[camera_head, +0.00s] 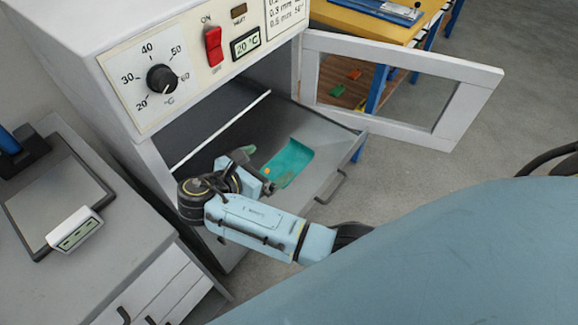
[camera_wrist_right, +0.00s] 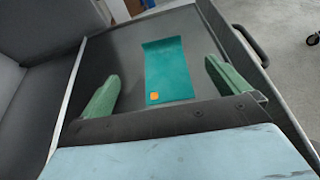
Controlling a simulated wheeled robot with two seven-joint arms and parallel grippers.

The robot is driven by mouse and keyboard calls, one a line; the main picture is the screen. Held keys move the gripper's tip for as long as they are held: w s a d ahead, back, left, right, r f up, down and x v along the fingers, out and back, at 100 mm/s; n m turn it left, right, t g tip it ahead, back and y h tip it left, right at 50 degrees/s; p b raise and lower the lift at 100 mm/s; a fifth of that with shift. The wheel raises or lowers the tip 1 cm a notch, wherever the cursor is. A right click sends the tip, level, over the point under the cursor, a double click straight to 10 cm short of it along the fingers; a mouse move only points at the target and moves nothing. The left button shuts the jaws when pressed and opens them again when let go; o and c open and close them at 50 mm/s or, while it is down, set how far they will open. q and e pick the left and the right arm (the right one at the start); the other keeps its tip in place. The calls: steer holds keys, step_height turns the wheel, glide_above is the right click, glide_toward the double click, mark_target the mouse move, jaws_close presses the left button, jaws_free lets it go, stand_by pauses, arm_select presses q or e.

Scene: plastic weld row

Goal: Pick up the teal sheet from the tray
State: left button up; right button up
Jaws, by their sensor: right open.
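The teal sheet (camera_head: 291,163) lies on the dark grey tray (camera_head: 337,150) that sticks out of the oven. In the right wrist view the sheet (camera_wrist_right: 168,66) lies lengthwise on the tray (camera_wrist_right: 112,57), with an orange mark at its near end. My right gripper (camera_head: 256,168) is over the tray at the sheet's near end. In the wrist view its green fingers (camera_wrist_right: 162,70) are spread wide on either side of the sheet, empty. I cannot tell their exact height. My left gripper is out of view.
The white oven (camera_head: 120,95) has its windowed door (camera_head: 470,75) open to the right. The tray has a raised rim and a front handle (camera_head: 331,188). A grey cabinet with a scale (camera_head: 75,230) stands at left. A yellow-topped bench (camera_head: 370,25) is behind.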

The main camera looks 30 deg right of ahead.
steer(key=b, duration=0.2)
glide_toward(301, 145)
steer(key=x, duration=0.2)
steer(key=shift+w+d+f, duration=0.15)
steer(key=shift+d+f, duration=0.1)
steer(key=shift+f, duration=0.05)
steer(key=shift+b+x, duration=0.9)
steer(key=shift+x, duration=1.4)
steer(key=shift+w+d+f, duration=0.1)
steer(key=shift+d+f, duration=0.15)
steer(key=shift+d, duration=0.3)
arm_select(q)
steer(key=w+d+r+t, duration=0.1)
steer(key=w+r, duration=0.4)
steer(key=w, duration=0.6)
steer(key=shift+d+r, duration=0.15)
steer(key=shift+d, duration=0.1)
arm_select(e)
steer(key=shift+c, duration=0.4)
steer(key=c, duration=0.9)
steer(key=shift+r, duration=0.15)
